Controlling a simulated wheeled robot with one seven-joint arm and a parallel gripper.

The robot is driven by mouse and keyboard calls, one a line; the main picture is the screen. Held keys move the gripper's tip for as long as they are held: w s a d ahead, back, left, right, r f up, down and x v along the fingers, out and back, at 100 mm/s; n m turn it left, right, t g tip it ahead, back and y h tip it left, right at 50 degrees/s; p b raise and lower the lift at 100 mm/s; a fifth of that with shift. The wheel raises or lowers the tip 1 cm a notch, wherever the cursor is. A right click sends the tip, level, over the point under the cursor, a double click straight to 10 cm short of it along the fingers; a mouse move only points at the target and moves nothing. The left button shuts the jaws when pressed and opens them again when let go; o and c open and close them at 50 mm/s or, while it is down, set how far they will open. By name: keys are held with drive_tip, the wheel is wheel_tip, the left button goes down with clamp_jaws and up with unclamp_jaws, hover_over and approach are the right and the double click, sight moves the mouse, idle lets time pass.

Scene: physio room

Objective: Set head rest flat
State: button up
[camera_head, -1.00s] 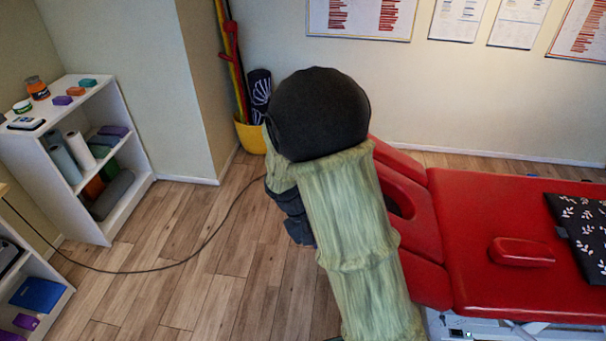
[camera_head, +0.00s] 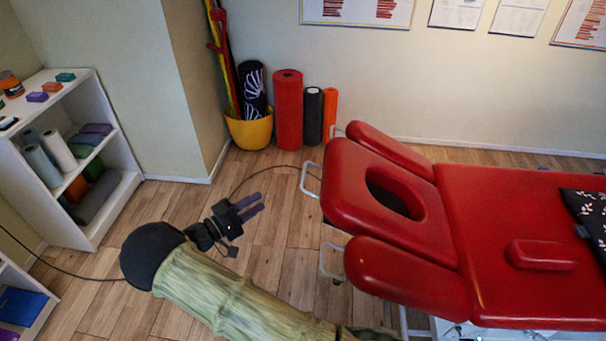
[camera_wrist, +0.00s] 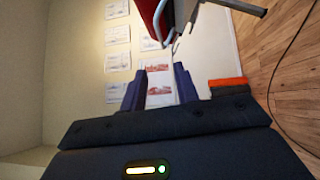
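The red head rest (camera_head: 345,180), a padded section with an oval face hole, is at the near left end of the red treatment table (camera_head: 490,215). Its tilt is hard to judge from above. Metal loop handles (camera_head: 311,180) stick out at its left edge. My gripper (camera_head: 259,202) is left of the head rest, apart from it, with its fingers pointing towards it. In the wrist view the fingers (camera_wrist: 160,82) stand apart with nothing between them. A red padded edge and metal bars show there at the top (camera_wrist: 148,14).
Red armrest pads (camera_head: 392,150) flank the head rest. Rolls (camera_head: 288,110) and a yellow bucket (camera_head: 250,133) stand by the back wall. A white shelf (camera_head: 115,165) is at the left. A dark cable crosses the floor. Bare wooden floor (camera_head: 285,240) lies between my arm and the table.

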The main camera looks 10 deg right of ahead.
sight(303, 174)
drive_tip(key=p+x, duration=0.2)
drive_tip(key=x, duration=1.5)
drive_tip(key=shift+w+d+f+p, duration=0.1)
drive_tip(key=shift+d+f+p, duration=0.05)
drive_tip(key=shift+d+p, duration=0.15)
drive_tip(key=shift+a, duration=0.1)
clamp_jaws()
